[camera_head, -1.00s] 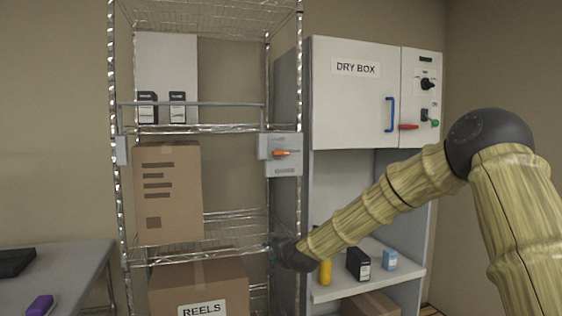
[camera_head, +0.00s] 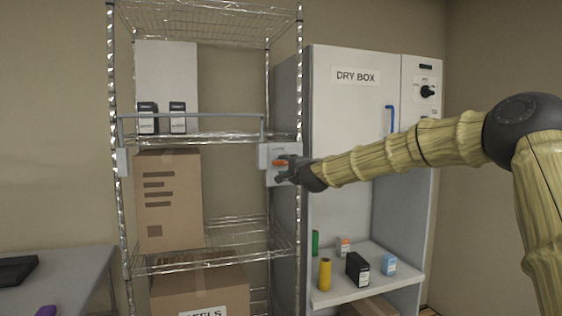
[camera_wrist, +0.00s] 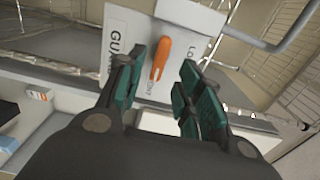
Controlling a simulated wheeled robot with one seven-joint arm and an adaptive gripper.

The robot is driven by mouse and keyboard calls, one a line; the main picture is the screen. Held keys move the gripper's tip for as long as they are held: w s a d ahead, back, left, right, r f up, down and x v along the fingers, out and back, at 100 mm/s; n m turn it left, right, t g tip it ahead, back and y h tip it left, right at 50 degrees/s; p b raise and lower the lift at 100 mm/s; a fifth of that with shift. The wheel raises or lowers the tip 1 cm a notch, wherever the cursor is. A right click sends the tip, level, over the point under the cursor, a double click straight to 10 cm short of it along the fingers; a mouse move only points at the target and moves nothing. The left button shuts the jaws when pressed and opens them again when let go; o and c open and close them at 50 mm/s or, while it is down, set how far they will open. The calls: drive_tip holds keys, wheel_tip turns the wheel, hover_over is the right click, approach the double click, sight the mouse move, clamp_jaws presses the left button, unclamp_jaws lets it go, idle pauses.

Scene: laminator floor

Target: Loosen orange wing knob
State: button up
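The orange wing knob (camera_wrist: 160,59) sits on a pale grey latch plate (camera_wrist: 128,30) with partly readable lettering. In the wrist view the knob lies between the two teal-padded fingers of my gripper (camera_wrist: 158,90), with a gap visible on the right side; the left finger is close to it. My gripper is open. In the head view the knob (camera_head: 281,163) shows at the shelf's right post, and my gripper (camera_head: 284,172) is just in front of the plate, covering its lower right part. Whether a finger touches the knob cannot be told.
A grey guard bar (camera_head: 190,115) crosses the wire shelf (camera_head: 215,258), which holds cardboard boxes (camera_head: 168,200) and black cartons. The dry box cabinet (camera_head: 345,110) stands right, with a yellow cylinder (camera_head: 325,274) and small boxes on its lower shelf. A grey table (camera_head: 65,275) is at left.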

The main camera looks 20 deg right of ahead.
sight(283, 162)
drive_tip(key=shift+w+a+p, duration=0.1)
drive_tip(key=shift+w+p, duration=1.25)
drive_tip(key=shift+w, duration=1.9)
drive_tip(key=c, duration=0.8)
drive_tip(key=shift+s+r, duration=0.15)
drive_tip(key=shift+s, duration=0.05)
